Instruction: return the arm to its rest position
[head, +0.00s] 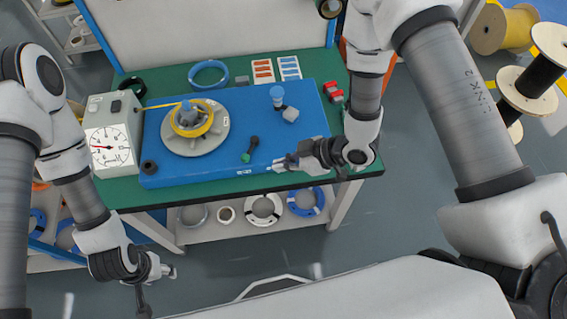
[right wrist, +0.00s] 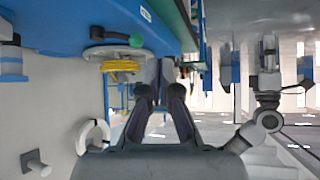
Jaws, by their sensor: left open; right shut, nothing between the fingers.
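My right gripper (head: 284,163) is shut and empty at the front edge of the blue machine base (head: 220,163), just right of the green-tipped lever (head: 249,150). I cannot tell whether it touches the base. In the right wrist view, its dark fingers (right wrist: 160,92) hold nothing, and the green knob (right wrist: 136,41) shows beyond them. My left gripper (head: 172,271) is open and empty, low in front of the bench and clear of it. My left arm hangs at the left of the head view.
The green bench (head: 335,182) carries a grey reel (head: 198,145) with yellow cable, a dial gauge box (head: 108,145), a blue cable coil (head: 208,75) and a red part (head: 333,91). Coils lie on the shelf (head: 240,232) below. Spools (head: 530,75) stand at right. Floor in front is open.

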